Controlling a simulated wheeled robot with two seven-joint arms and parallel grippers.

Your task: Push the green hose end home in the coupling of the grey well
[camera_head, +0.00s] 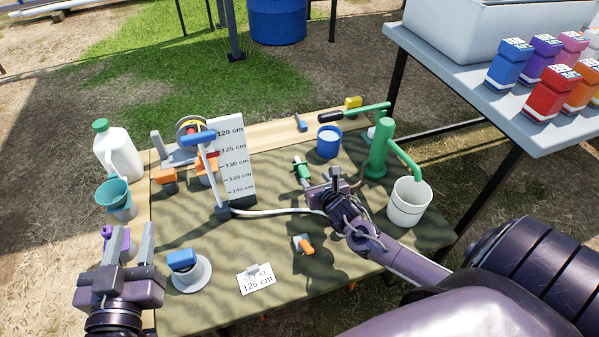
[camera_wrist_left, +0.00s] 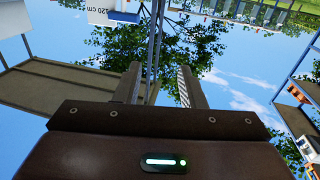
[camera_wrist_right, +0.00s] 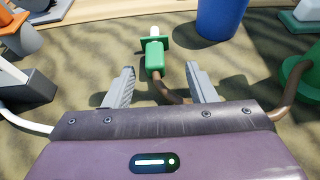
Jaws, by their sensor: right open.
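The green hose end (camera_wrist_right: 155,60) lies on the mat with its white tip pointing away, and a brown hose (camera_wrist_right: 172,95) runs from its near end. It also shows in the head view (camera_head: 302,173). My right gripper (camera_wrist_right: 160,88) is open, its fingertips short of the hose end and on either side of its line; nothing is held. In the head view, my right gripper (camera_head: 328,190) is just below the hose end. A grey-white round fitting (camera_head: 192,278) with a blue cap stands at front left; whether it is the well's coupling I cannot tell. My left gripper (camera_head: 131,243) is open and empty.
A green hand pump (camera_head: 378,150) and white bucket (camera_head: 408,203) stand right of my right gripper. A blue cup (camera_head: 329,141) is behind the hose end. An orange-tipped piece (camera_head: 303,244) sits in front.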

